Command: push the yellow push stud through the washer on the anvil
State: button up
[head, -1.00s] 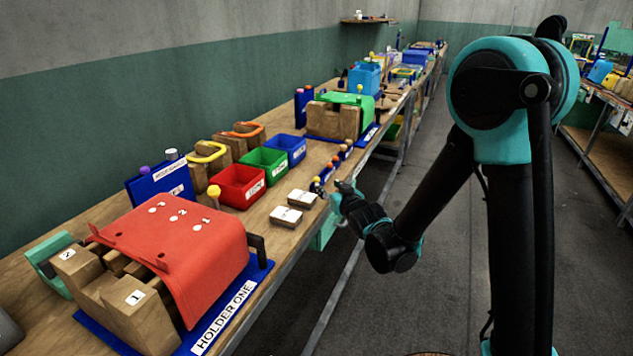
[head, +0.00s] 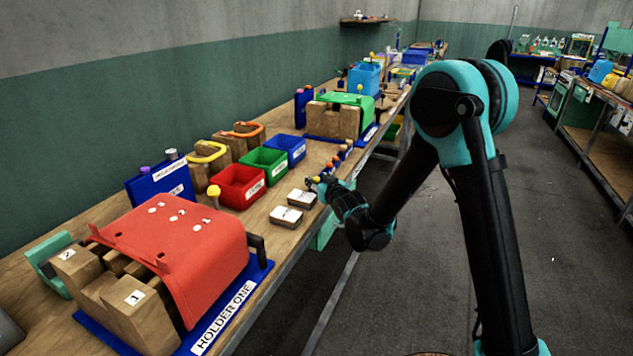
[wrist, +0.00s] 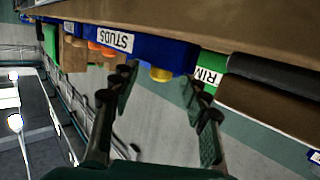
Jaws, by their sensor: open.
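My gripper (head: 316,183) is open and empty at the bench's front edge, by the near end of a row of small studs. In the wrist view, which looks upside down, its two fingers (wrist: 160,92) are spread apart. A yellow piece (wrist: 160,74), probably the yellow push stud, shows between the fingertips but beyond them, on a blue rack labelled STUDS (wrist: 150,50). Orange pieces (wrist: 100,48) sit farther along. In the head view the gripper hides the row's near end; an orange stud (head: 333,163) shows behind it. I cannot make out the washer or the anvil.
Two white-topped blocks (head: 285,216) lie left of my gripper. Red (head: 241,187), green (head: 263,163) and blue bins stand behind them. A red cover (head: 175,245) on HOLDER ONE stands at the near left, with a yellow-knobbed post (head: 214,192). The aisle floor (head: 550,250) is clear.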

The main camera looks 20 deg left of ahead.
jog(key=shift+c, duration=0.2)
jog(key=c, duration=0.8)
jog(key=shift+r, duration=0.15)
